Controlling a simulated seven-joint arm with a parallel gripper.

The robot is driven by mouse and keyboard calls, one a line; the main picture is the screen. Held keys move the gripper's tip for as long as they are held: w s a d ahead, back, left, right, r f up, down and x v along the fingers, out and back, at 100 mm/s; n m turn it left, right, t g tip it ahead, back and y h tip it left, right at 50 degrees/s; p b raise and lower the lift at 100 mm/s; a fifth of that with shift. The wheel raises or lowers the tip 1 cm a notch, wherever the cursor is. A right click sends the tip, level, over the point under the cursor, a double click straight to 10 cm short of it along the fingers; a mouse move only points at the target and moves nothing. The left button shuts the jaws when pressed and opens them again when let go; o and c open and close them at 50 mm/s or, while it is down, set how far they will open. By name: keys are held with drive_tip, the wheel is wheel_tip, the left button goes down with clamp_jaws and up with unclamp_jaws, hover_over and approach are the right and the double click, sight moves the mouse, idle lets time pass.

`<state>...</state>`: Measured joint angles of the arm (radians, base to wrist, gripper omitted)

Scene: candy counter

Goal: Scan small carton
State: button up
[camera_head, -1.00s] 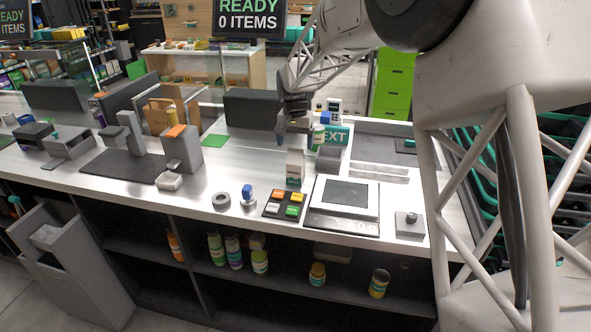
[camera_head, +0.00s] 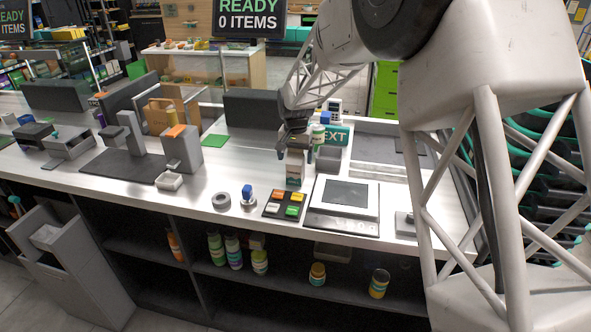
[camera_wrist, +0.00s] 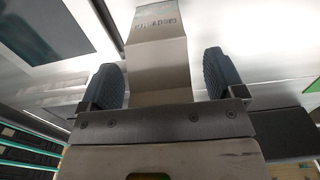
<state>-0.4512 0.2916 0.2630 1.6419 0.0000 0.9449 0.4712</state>
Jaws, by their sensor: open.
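The small carton (camera_head: 294,170) is a white upright box with a green band near its base. It stands on the counter behind the coloured key pad. My gripper (camera_head: 294,148) is open right at the carton's top, pointing down. In the wrist view, the carton (camera_wrist: 158,60) shows between the two blue-grey pads of my gripper (camera_wrist: 168,80), with a gap on each side. Dark lettering is on one carton face. A grey scanner stand (camera_head: 181,150) with an orange top is to the left on the counter.
A dark grey cylinder (camera_head: 328,158), a bottle (camera_head: 318,137) and a NEXT sign (camera_head: 337,135) stand close behind and to the right.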

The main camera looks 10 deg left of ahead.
idle(0.5)
drive_tip(key=c, duration=1.6)
